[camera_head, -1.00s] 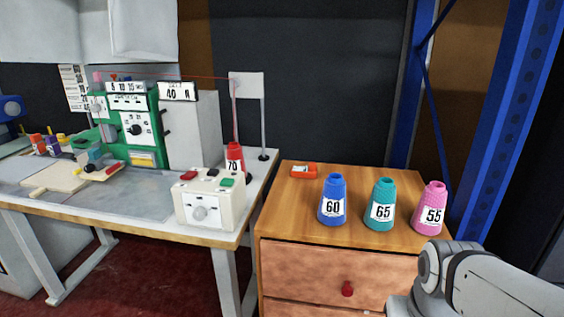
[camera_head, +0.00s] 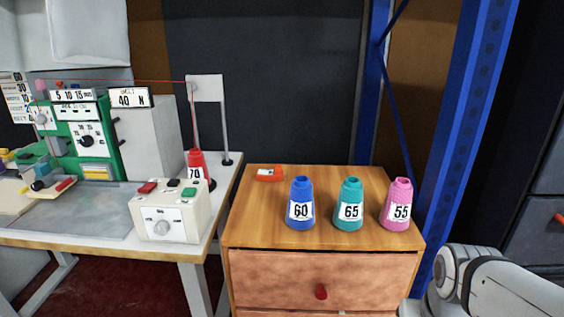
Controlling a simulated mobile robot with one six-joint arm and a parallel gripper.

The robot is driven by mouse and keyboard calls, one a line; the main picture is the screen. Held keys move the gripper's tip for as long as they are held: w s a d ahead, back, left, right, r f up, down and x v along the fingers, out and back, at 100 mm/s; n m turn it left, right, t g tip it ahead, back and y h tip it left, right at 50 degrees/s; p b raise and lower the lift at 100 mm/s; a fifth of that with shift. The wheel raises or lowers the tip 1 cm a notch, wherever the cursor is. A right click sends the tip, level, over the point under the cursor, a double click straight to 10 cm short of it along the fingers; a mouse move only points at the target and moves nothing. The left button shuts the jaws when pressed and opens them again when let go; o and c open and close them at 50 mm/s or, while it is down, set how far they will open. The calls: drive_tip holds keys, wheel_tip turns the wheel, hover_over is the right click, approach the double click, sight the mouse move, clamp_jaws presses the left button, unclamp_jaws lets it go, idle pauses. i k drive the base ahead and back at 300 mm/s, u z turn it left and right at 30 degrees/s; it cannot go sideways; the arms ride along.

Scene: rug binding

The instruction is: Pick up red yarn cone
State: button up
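The red yarn cone (camera_head: 197,165), labelled 70, stands upright near the right end of the workbench, behind the cream control box, which hides part of its base. A red thread runs up from its top to a white guide plate on a stand and then left to the green machine. My arm shows at the lower right, but my gripper is out of the frame.
A wooden drawer cabinet (camera_head: 236,231) right of the bench carries blue (camera_head: 300,190), teal (camera_head: 349,191) and pink (camera_head: 397,191) cones and a small orange-red tool (camera_head: 269,174). The cream control box (camera_head: 170,200) and guide stand (camera_head: 224,125) flank the red cone. A blue post (camera_head: 462,120) rises at right.

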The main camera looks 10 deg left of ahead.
sight(196, 164)
drive_tip(key=z, duration=2.4)
drive_tip(key=k, duration=2.4)
drive_tip(key=u, duration=2.3)
drive_tip(key=i, duration=0.95)
drive_tip(key=u, duration=0.05)
